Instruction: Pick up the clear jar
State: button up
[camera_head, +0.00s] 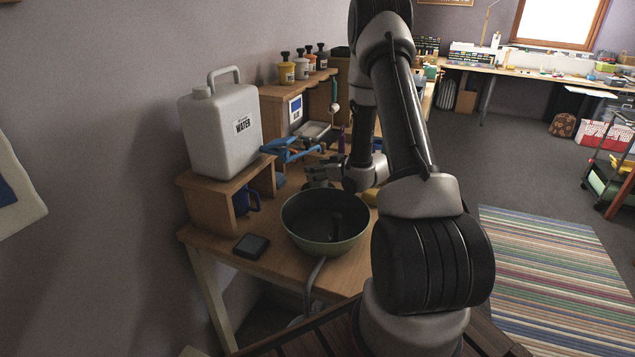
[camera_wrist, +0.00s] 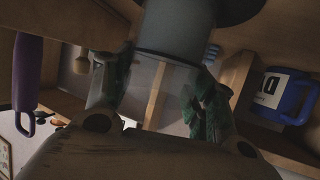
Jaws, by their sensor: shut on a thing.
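The clear jar (camera_wrist: 177,28) shows in the wrist view as a greyish see-through cylinder at the top middle, its upper part cut off by the frame. My gripper (camera_wrist: 155,88) has its green-padded fingers on both sides of the jar and is shut on it. In the head view my gripper (camera_head: 318,173) is over the wooden workbench, behind the green bowl. The jar is small and mostly hidden there, so I cannot tell whether it touches the bench.
The dark green bowl (camera_head: 325,221) stands at the bench's front. A white water container (camera_head: 221,130) sits on a wooden riser (camera_head: 213,207), with a blue mug (camera_head: 246,199) beneath, also in the wrist view (camera_wrist: 286,97). A purple handle (camera_wrist: 28,72) hangs at the wrist view's left.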

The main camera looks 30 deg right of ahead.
jog(key=shift+r, duration=0.25)
